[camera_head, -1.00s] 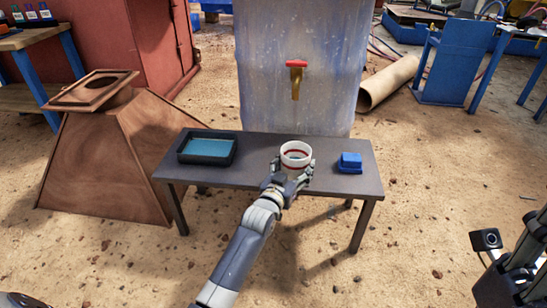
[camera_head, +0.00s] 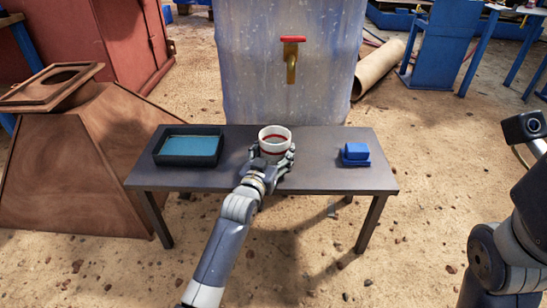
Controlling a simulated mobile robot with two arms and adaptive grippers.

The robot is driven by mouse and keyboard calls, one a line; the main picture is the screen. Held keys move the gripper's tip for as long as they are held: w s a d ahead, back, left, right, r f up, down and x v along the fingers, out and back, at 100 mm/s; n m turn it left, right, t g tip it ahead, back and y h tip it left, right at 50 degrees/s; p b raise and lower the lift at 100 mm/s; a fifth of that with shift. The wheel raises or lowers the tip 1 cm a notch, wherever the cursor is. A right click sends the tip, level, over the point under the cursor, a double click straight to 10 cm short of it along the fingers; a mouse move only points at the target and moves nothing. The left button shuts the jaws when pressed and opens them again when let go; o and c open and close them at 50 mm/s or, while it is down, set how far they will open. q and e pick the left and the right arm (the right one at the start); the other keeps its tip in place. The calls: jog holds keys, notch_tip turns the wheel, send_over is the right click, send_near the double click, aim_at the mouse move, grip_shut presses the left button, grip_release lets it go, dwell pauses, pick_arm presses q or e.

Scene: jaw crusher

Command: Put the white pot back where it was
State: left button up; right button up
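The white pot (camera_head: 274,134) with a red band is upright over the middle of the dark table (camera_head: 310,177), below the tap. My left gripper (camera_head: 275,160) comes from the front and its fingers are around the pot's lower part. The gripper looks shut on the pot. The fingers hide the pot's base, so I cannot tell whether it touches the tabletop. My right arm shows at the right edge, clear of the table. Its gripper fingers are not visible.
A black tray with a teal inside (camera_head: 189,160) is on the table's left. A blue block-shaped object (camera_head: 355,155) is on its right. A red-handled brass tap (camera_head: 291,60) projects from the bluish tank (camera_head: 245,70) behind. A brown hopper-shaped piece (camera_head: 60,170) stands left.

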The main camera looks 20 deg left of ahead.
dwell(0.3)
pick_arm(q)
jog(key=shift+f, duration=0.1)
jog(key=o, duration=1.3)
jog(key=shift+f, duration=0.1)
